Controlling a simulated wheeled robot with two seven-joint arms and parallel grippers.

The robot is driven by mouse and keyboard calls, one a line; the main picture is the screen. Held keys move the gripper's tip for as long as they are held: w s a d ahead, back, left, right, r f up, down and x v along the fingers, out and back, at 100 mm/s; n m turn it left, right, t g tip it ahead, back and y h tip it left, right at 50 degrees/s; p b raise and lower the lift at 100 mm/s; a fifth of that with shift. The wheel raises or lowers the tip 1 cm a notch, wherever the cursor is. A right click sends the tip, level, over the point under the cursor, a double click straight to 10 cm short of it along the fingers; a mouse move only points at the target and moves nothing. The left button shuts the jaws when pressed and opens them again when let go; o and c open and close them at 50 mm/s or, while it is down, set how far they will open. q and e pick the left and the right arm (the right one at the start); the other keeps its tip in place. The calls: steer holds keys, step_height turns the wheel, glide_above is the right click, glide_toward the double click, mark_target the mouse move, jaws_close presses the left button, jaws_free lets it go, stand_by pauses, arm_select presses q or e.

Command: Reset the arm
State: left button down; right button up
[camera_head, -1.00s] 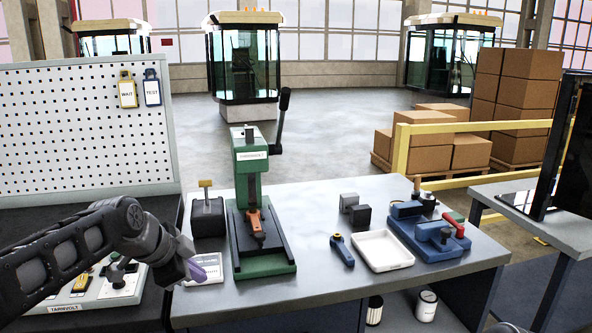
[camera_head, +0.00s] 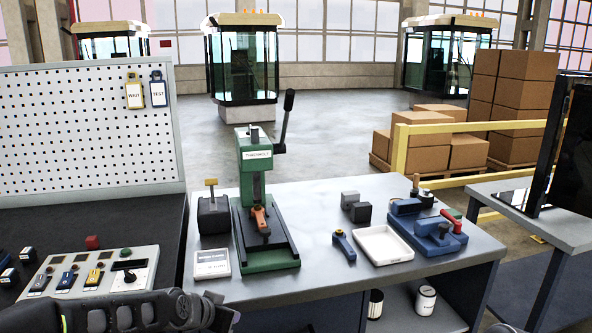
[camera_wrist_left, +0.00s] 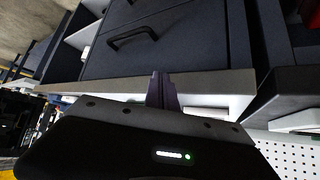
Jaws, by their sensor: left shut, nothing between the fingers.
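My left arm (camera_head: 120,312) lies low along the bottom left edge of the head view, in front of the control panel and the bench. In the left wrist view my left gripper (camera_wrist_left: 160,88) shows its two purple-grey fingers closed together with nothing between them. The fingers point toward a dark drawer front (camera_wrist_left: 185,50) and appear clear of it. The fingertips cannot be made out in the head view. My right gripper is in neither view.
The bench (camera_head: 320,262) holds a green press (camera_head: 254,195), a white tray (camera_head: 383,245), a blue fixture (camera_head: 432,232) and a blue-handled tool (camera_head: 344,246). A control panel (camera_head: 62,285) sits at left. A pegboard (camera_head: 80,130) stands behind it.

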arm_select(q)
steer(key=s+d+f+n+g, duration=0.25)
steer(key=s+f, duration=0.35)
steer(key=f, duration=0.7)
steer(key=s+d+f+n+g+p, duration=0.1)
steer(key=s+d+f+n+g, duration=0.1)
steer(key=s+f, duration=0.7)
steer(key=s+d+f+n+g+p, duration=0.1)
steer(key=s+f, duration=0.8)
steer(key=s, duration=1)
steer(key=shift+s+d+n+g+h, duration=0.3)
steer(key=shift+d+n+g, duration=0.15)
steer(key=shift+d+g, duration=0.7)
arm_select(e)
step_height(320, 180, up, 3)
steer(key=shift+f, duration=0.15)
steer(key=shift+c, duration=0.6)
